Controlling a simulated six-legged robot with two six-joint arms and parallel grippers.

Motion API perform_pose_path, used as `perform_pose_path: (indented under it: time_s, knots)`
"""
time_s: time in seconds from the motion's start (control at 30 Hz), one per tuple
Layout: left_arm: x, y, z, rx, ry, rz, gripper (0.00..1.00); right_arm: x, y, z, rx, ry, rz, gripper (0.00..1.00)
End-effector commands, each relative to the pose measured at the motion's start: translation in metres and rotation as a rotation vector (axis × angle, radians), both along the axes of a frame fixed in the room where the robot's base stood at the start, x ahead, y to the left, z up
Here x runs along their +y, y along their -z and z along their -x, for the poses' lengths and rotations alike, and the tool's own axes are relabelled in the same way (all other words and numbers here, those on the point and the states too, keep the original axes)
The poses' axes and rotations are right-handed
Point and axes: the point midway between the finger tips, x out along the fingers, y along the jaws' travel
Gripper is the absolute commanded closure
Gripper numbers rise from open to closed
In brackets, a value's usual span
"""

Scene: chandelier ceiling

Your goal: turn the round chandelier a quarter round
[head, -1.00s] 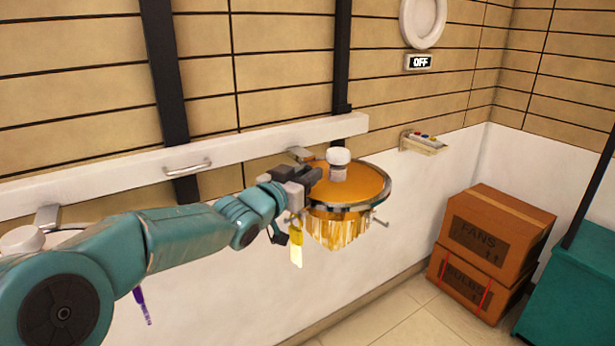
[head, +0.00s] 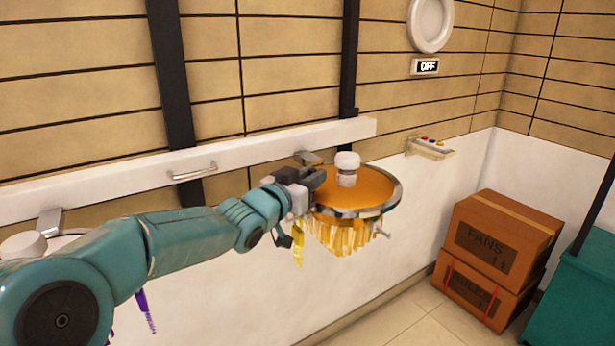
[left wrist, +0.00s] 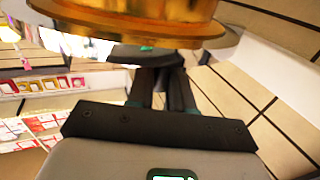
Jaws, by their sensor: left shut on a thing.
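The round chandelier (head: 362,188) hangs near the wall in the head view, with an orange top, a silver rim, a white cap and yellow crystals below. A small silver peg (head: 384,231) sticks out at its right front. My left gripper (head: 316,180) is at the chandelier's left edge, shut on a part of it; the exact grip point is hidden. In the left wrist view the chandelier's golden body (left wrist: 150,12) fills the top, just beyond the dark fingers (left wrist: 165,75). My right gripper is not in view.
A white rail (head: 240,150) with a metal handle (head: 195,172) runs along the wall behind. An OFF sign (head: 425,67) and a small button panel (head: 430,148) are to the right. Stacked cardboard boxes (head: 500,245) and a teal bin (head: 580,300) stand on the floor at right.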

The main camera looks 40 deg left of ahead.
Motion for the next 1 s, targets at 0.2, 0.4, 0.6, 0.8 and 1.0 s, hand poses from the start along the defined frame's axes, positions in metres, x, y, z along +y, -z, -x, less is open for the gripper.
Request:
perform_pose_path:
  time_s: [0.2,0.4,0.6,0.8,1.0]
  knots:
    - [-0.005,0.003,-0.003,0.002,0.013,-0.002,0.63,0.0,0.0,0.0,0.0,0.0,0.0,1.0]
    - [-0.002,0.002,-0.002,0.003,0.009,-0.002,0.59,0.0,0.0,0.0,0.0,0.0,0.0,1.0]
    - [-0.001,0.002,0.0,0.003,0.006,-0.002,0.59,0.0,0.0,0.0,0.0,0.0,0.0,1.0]
    - [-0.001,0.002,0.027,0.002,0.002,-0.002,0.59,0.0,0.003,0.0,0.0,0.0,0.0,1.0]
    - [-0.004,0.001,0.081,0.001,0.001,-0.004,0.59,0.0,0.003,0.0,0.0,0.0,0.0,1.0]
